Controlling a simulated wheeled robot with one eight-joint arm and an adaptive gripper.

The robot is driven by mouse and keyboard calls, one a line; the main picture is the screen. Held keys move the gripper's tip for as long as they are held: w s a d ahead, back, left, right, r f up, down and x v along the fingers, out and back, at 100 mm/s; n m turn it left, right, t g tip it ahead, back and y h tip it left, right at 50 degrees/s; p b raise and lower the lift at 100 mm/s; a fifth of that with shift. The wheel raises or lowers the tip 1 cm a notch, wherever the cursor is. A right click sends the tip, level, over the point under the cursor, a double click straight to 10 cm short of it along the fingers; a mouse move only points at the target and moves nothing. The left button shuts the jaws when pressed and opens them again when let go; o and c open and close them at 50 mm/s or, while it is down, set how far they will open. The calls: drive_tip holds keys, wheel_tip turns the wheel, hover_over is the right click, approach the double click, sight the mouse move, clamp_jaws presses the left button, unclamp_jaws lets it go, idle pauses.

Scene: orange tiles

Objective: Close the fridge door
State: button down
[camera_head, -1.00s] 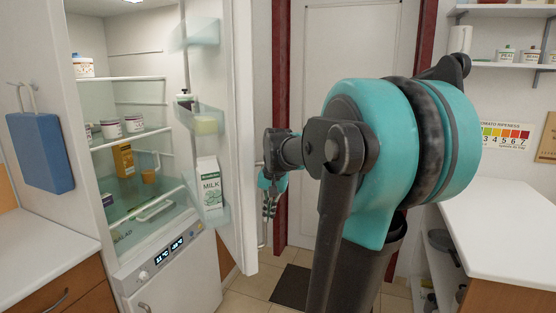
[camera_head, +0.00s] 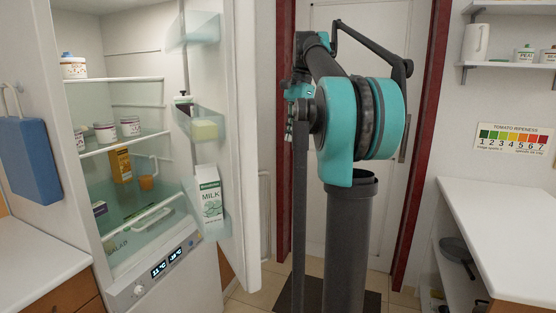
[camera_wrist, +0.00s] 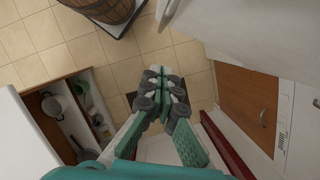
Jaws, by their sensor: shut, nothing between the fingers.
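The fridge (camera_head: 165,290) stands at the left in the head view, with its lit shelves exposed. Its door (camera_head: 240,130) is swung wide open toward the right, and its inner racks hold a milk carton (camera_head: 208,195) and other items. My gripper (camera_head: 289,130) is to the right of the door's free edge, apart from it in the picture, and partly hidden by my arm. In the wrist view my gripper (camera_wrist: 160,72) is shut and empty above the tiled floor. A white panel with a handle, probably the fridge door (camera_wrist: 250,35), fills the upper right there.
A white counter (camera_head: 500,235) with open shelves is at the right. A left counter (camera_head: 40,260) adjoins the fridge. A closed white door in a red frame (camera_head: 440,60) is behind my arm. A wooden barrel (camera_wrist: 105,8) stands on the floor in the wrist view.

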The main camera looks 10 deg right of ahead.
drive_tip(key=s+a+f, duration=0.3)
drive_tip(key=a+f, duration=0.2)
drive_tip(key=f, duration=0.4)
drive_tip(key=shift+a+f, duration=0.3)
drive_tip(key=shift+a, duration=0.1)
